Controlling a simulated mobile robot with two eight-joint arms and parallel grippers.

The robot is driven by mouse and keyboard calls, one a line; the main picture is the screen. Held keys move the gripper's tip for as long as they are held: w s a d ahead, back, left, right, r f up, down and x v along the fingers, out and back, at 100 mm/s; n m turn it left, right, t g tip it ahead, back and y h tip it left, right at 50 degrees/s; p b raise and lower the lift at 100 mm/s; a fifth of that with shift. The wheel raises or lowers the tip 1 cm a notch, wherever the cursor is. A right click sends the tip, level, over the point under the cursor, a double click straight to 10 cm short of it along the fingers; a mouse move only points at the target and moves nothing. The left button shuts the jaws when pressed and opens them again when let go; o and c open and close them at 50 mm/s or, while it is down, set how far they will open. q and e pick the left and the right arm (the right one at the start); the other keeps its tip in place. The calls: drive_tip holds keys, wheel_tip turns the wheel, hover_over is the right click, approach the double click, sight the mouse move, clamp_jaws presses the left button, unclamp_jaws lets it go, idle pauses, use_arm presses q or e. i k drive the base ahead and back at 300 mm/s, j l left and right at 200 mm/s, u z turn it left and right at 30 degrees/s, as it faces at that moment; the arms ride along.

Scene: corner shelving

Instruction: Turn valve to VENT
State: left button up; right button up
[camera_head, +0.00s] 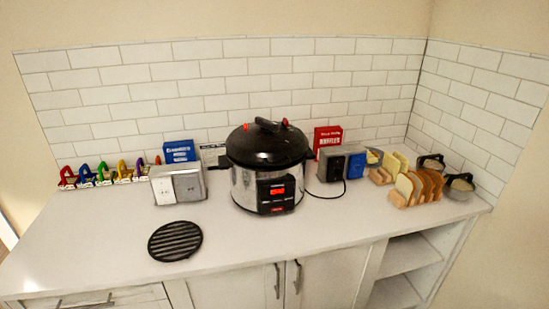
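The pressure cooker (266,168) stands upright on the white counter, near the back wall. It has a black domed lid with a dark handle on top, a steel body and a front panel with a red display. A small red part (285,122) sits on the lid just right of the handle, and another red spot shows on the lid's left side. I cannot tell which of these is the valve, nor which way it is set. Neither of my grippers is in view.
A black round trivet (175,241) lies front left of the cooker. A grey outlet box (178,184) stands left, another dark box (331,165) right with a cord. Bread slices in a rack (417,187) and glass cups are farther right. The front counter is mostly clear.

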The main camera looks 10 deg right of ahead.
sight(285, 122)
drive_tip(key=i+l+u, duration=0.1)
drive_tip(key=l, duration=0.25)
drive_tip(key=i+l+u, duration=0.1)
drive_tip(key=l, duration=0.25)
drive_tip(key=i+l+u, duration=0.1)
drive_tip(key=l, duration=0.25)
drive_tip(key=i+l, duration=0.2)
drive_tip(key=l, duration=0.2)
drive_tip(key=i+u, duration=0.05)
